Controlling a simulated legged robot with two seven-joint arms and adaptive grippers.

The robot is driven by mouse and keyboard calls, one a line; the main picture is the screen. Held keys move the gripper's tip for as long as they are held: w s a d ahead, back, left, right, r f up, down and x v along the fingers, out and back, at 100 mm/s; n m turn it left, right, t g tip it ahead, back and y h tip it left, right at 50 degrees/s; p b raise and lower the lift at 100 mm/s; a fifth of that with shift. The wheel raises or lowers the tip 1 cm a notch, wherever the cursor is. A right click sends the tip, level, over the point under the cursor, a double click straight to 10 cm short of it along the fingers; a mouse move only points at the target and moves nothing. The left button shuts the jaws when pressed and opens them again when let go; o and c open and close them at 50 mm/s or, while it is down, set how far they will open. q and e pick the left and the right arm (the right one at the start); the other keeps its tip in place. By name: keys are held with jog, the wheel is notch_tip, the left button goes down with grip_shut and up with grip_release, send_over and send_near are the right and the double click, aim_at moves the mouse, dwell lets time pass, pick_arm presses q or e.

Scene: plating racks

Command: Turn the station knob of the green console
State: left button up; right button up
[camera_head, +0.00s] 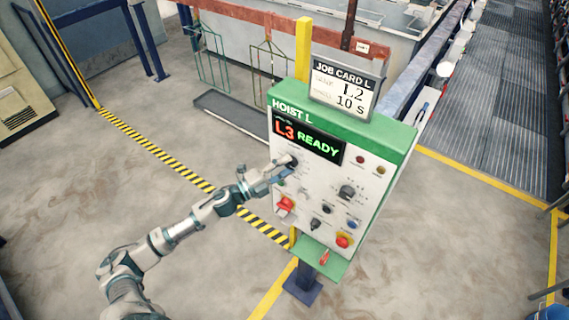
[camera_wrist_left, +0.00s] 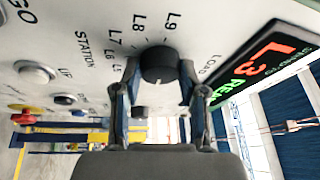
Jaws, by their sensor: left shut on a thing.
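The green console (camera_head: 397,152), labelled HOIST L, stands on a post with a white face and green trim. Its display (camera_head: 308,139) reads L3 READY. The black station knob (camera_wrist_left: 158,65) sits on the white panel, with the word STATION and marks such as L7, L8 and L9 around it in the left wrist view. My left gripper (camera_head: 287,168) reaches the panel below the display. In the left wrist view its two fingers (camera_wrist_left: 158,88) are on either side of the knob, shut on it. In the head view the gripper mostly hides the knob. My right gripper is not in view.
A job card (camera_head: 343,90) above the console appears to read L2 and 10 S. Wire racks (camera_head: 270,62) hang behind. The floor at left is clear.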

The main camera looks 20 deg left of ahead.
pick_arm(q)
jog(key=shift+f, duration=0.35)
jog(key=o, duration=1.1)
jog(key=shift+o, duration=0.2)
jog(key=shift+s+r, duration=0.1)
jog(key=shift+r, duration=0.05)
jog(key=shift+a, duration=0.1)
jog(key=v, duration=1.2)
